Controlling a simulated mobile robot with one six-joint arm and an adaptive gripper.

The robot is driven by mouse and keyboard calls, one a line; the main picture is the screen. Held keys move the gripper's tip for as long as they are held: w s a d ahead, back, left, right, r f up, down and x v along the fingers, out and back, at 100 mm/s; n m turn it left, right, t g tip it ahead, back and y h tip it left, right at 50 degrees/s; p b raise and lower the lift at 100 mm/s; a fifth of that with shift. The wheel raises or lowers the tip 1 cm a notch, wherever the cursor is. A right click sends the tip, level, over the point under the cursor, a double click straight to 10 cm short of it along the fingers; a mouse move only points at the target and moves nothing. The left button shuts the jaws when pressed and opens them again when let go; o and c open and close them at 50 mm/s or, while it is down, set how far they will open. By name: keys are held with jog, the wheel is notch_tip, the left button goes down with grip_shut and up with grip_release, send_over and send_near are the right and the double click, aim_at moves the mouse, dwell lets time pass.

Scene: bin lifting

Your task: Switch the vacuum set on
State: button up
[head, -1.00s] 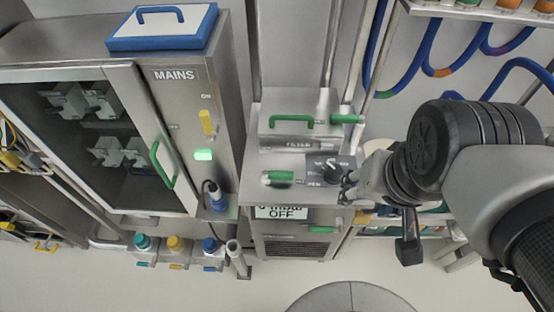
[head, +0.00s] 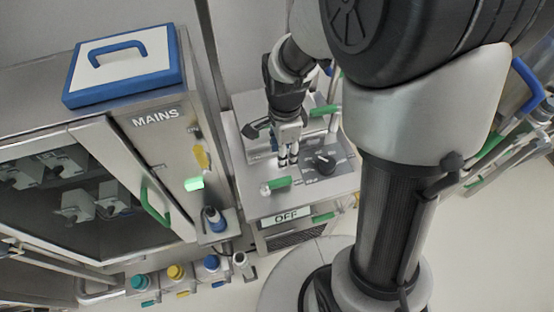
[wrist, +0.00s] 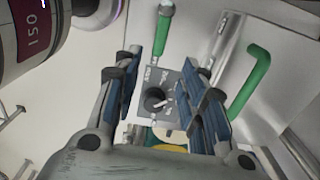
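The vacuum set is a pale metal cabinet (head: 306,199) with a sign reading OFF (head: 286,215) on its front. On its top is a black rotary knob (head: 325,163) on a dark plate, with a green-handled valve (head: 278,183) beside it. My gripper (head: 288,158) points down over the top, just left of the knob in the head view. In the wrist view the two fingers (wrist: 174,72) are apart and empty. The knob (wrist: 156,99) shows between them there, with a pale pointer mark. The gap between fingers and knob is hard to judge.
A green bar handle (wrist: 250,80) rises near the fingers in the wrist view. My arm covers the right side.

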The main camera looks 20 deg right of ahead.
aim_at(282, 180)
notch_tip(282, 180, down, 14)
jog(key=b, duration=0.4)
jog(key=shift+c, duration=0.5)
grip_shut()
